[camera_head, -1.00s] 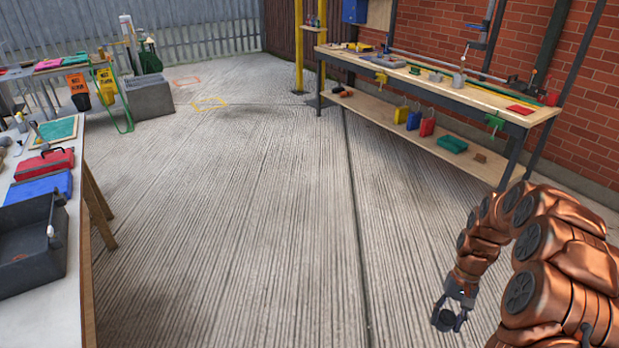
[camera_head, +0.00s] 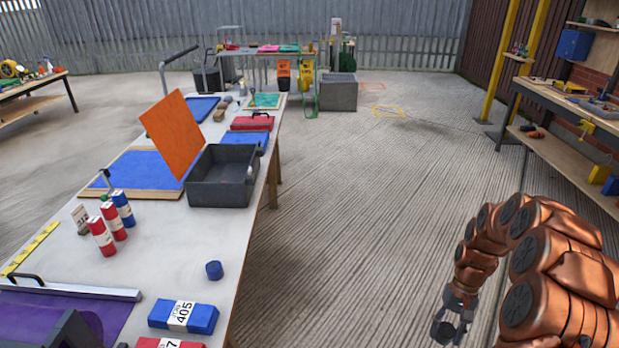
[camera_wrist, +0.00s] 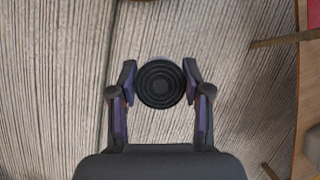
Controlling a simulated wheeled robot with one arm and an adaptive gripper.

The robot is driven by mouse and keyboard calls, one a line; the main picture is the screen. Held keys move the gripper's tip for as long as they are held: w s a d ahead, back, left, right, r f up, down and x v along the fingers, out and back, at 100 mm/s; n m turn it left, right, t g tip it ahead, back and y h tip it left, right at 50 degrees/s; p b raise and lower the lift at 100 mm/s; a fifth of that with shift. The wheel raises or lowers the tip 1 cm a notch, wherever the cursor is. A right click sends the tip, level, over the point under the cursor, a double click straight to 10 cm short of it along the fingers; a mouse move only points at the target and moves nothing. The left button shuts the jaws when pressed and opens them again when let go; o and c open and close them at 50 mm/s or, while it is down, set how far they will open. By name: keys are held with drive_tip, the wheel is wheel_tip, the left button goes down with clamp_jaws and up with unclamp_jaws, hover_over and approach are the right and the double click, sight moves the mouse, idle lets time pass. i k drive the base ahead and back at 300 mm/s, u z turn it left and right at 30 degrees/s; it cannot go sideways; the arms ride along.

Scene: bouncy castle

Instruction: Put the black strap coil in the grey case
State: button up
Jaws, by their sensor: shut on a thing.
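The black strap coil (camera_wrist: 160,84) is a round ringed disc between the two fingers of my gripper (camera_wrist: 160,75) in the wrist view. The fingers are shut on its sides, with the floor far below it. In the head view my gripper (camera_head: 449,328) hangs at the lower right, over the floor and right of the long table. A dark grey open-topped box (camera_head: 222,192) stands on that table near its right edge, well left of my gripper. It is the likeliest grey case, though I cannot be sure. Its floor is partly hidden.
A workbench (camera_head: 560,150) is at right. The floor between is clear.

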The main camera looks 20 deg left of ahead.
sight(231, 174)
drive_tip(key=i, duration=2.95)
drive_tip(key=u, duration=3.6)
